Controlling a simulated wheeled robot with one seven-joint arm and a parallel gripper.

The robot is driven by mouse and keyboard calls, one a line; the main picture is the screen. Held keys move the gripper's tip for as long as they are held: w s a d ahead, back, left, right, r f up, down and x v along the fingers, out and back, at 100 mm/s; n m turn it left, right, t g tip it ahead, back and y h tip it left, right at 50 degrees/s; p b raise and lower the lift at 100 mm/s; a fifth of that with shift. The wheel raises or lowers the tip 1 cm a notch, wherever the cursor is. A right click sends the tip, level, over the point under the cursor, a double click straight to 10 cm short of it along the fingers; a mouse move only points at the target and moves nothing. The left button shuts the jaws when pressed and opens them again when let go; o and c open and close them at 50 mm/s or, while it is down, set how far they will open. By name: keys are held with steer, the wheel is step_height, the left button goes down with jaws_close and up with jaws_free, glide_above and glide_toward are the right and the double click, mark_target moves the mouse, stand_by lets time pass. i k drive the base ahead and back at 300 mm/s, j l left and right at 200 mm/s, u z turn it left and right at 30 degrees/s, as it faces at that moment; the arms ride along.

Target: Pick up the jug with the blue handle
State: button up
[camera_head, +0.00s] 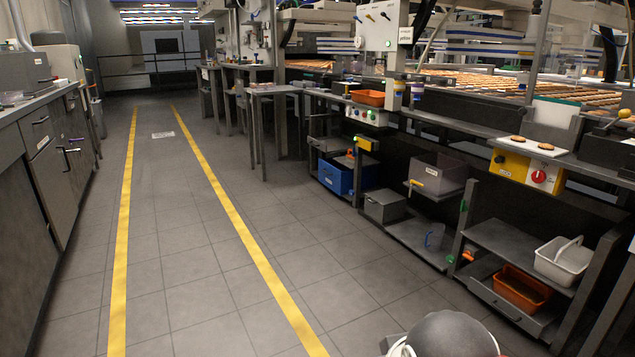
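A small translucent grey jug (436,236) with a blue handle on its left side stands upright on the low shelf of the workbench at the right. It is near the shelf's right part, close to a grey upright post. Nothing covers it from this view. My gripper is not in view; only a rounded grey part of my own arm shows at the bottom edge, well in front of the jug.
A grey box (385,206) and blue crate (336,177) stand left of the jug. A grey bin (437,174) sits on the shelf above. An orange tray (521,289) and white basket (563,262) are to the right. The tiled floor (230,275) is clear.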

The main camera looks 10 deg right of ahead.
mark_target(435, 234)
steer(key=i+l+z, duration=0.25)
steer(key=i, duration=0.25)
steer(key=i+z, duration=0.25)
steer(key=i, duration=0.25)
steer(key=i+l+u, duration=0.4)
steer(key=l, duration=0.2)
steer(key=i+l+u, duration=0.15)
steer(key=l, duration=0.2)
steer(key=i+l+u, duration=0.2)
steer(key=l, duration=0.15)
steer(key=i+l+u, duration=0.2)
steer(key=l, duration=0.15)
steer(key=l+u, duration=0.2)
steer(key=l, duration=0.2)
steer(key=i+l+u, duration=0.2)
steer(key=l, duration=0.2)
steer(key=k, duration=0.15)
